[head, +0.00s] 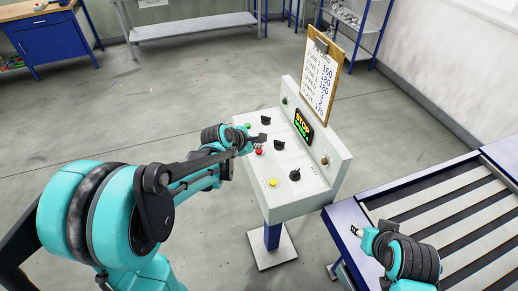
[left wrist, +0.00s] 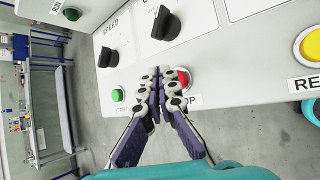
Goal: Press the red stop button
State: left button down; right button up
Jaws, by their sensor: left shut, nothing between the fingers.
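The red stop button (head: 259,151) sits on the sloping face of a white control console (head: 305,192). My left gripper (head: 260,139) is shut and empty, with its tips over the panel close to the red button. In the left wrist view the shut fingertips (left wrist: 164,72) lie just left of the red button (left wrist: 183,77) and cover part of it and its label. Whether they touch the button or the panel cannot be told. My right gripper (head: 358,231) is near the conveyor's edge, right of the console; its fingers are too small to read.
A green button (left wrist: 118,95) and black knobs (left wrist: 115,56) lie near the fingers. A yellow button (head: 273,183) is lower on the panel. A display (head: 303,125) and a clipboard (head: 321,68) stand behind. A conveyor (head: 455,205) is at the right.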

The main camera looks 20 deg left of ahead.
aim_at(258, 153)
pick_arm(q)
notch_tip(258, 153, up, 5)
jog(key=p, duration=0.4)
dwell(0.5)
dwell(0.4)
jog(key=shift+s, duration=0.2)
jog(key=s+f+m+y+b, duration=0.1)
jog(key=s+f+m+b, duration=0.2)
jog(key=s+m, duration=0.8)
jog(key=s+f+m+g+y+b, duration=0.1)
jog(key=s+m+b, duration=0.4)
jog(key=s+m, duration=0.7)
jog(key=shift+s+f+g+y, duration=0.3)
jog(key=shift+s+f+y, duration=0.3)
jog(key=shift+s+f, duration=0.3)
